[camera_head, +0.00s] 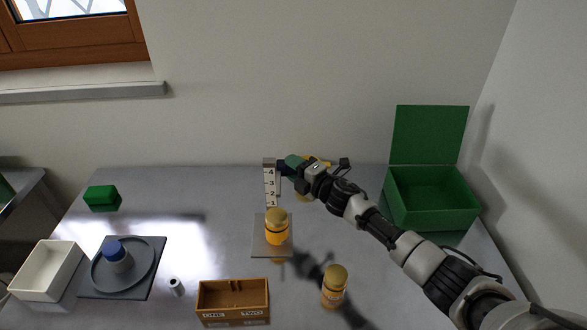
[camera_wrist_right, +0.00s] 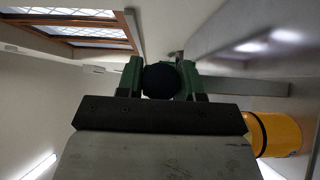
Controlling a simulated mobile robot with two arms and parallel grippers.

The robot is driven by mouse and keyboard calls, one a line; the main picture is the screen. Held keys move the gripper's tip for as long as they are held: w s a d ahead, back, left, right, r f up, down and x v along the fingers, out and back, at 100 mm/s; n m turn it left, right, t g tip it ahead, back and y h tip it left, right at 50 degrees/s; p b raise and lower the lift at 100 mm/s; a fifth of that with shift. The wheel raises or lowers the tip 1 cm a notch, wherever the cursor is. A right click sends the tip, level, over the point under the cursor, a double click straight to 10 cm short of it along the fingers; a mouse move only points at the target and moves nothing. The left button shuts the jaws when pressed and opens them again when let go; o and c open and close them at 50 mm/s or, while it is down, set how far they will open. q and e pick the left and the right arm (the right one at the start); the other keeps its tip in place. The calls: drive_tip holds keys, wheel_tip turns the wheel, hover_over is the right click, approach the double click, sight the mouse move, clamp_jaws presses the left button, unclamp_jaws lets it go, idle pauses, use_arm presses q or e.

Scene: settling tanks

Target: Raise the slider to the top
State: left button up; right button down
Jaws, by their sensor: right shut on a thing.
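The slider stand is an upright pale scale (camera_head: 269,187) marked with numbers up to 4, near the back middle of the table. A dark round knob (camera_wrist_right: 161,80) sits between the green fingers of my right gripper (camera_head: 284,168), which is shut on it. In the head view the knob is at about the height of the 4, close to the top of the scale. My gripper reaches it from the right and partly hides it. My left gripper is not in view.
An orange bottle (camera_head: 277,229) stands in front of the scale on a grey plate (camera_head: 259,248); another bottle (camera_head: 334,287) stands nearer. A green open box (camera_head: 432,205) is at right. A wooden box (camera_head: 233,299), white tray (camera_head: 46,270) and plate (camera_head: 104,277) are in front.

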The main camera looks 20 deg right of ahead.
drive_tip(key=shift+w+r, duration=0.1)
drive_tip(key=shift+r, duration=0.25)
drive_tip(key=c, duration=0.7)
unclamp_jaws()
drive_tip(key=shift+c, duration=0.2)
drive_tip(key=shift+f, duration=0.15)
drive_tip(key=shift+s+d, duration=0.2)
drive_tip(key=shift+s, duration=0.15)
drive_tip(key=b+v, duration=0.2)
drive_tip(key=v, duration=0.8)
